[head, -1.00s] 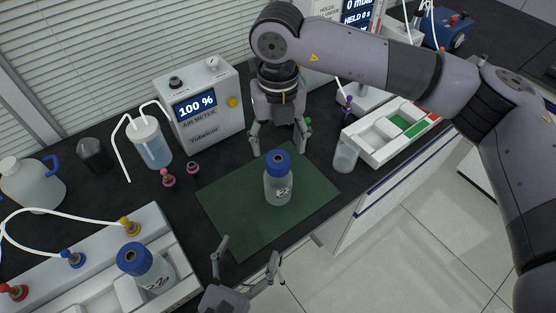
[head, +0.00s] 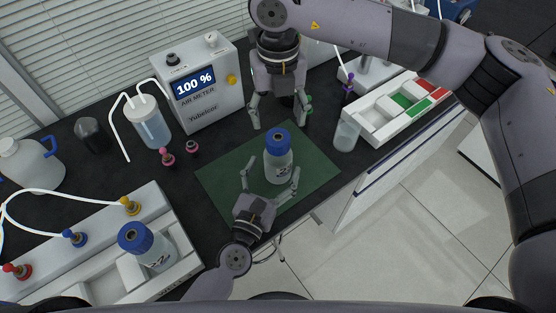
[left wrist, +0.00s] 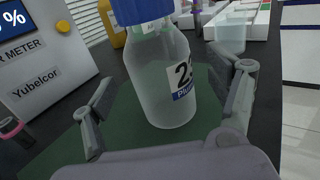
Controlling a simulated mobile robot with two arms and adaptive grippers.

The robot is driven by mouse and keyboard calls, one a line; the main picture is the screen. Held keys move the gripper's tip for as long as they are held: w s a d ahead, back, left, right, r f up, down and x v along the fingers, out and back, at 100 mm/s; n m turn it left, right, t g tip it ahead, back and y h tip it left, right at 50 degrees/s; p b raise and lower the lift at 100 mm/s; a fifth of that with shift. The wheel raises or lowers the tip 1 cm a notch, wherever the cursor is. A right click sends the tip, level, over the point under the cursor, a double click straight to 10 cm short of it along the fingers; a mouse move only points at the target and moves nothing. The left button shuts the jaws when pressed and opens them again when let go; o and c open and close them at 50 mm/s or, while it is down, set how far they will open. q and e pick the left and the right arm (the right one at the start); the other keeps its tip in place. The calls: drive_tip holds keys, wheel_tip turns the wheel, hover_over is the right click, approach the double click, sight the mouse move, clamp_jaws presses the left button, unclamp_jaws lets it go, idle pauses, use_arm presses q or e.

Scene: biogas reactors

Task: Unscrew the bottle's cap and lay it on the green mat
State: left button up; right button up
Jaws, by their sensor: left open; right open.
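A clear bottle (head: 278,167) with a blue cap (head: 277,139) stands upright on the green mat (head: 225,184). The cap is on the bottle. My left gripper (head: 270,182) is open in front of the bottle, a finger toward each side of its lower body. In the left wrist view the bottle (left wrist: 165,85) stands between the spread fingers, with gaps on both sides; its blue cap (left wrist: 143,10) is cut off by the top edge. My right gripper (head: 279,116) is open and points down just behind and above the cap, apart from it.
A second blue-capped bottle (head: 146,246) sits in a white rack (head: 185,262) at lower left. The air meter (head: 203,92) stands behind the mat. Pink-topped fittings (head: 167,157) lie left of it. A clear beaker (head: 346,135) and a white tray (head: 376,136) stand right.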

use_arm(q)
drive_tip(key=shift+x, duration=1.65)
drive_tip(key=shift+s, duration=0.1)
drive_tip(key=shift+c, duration=0.6)
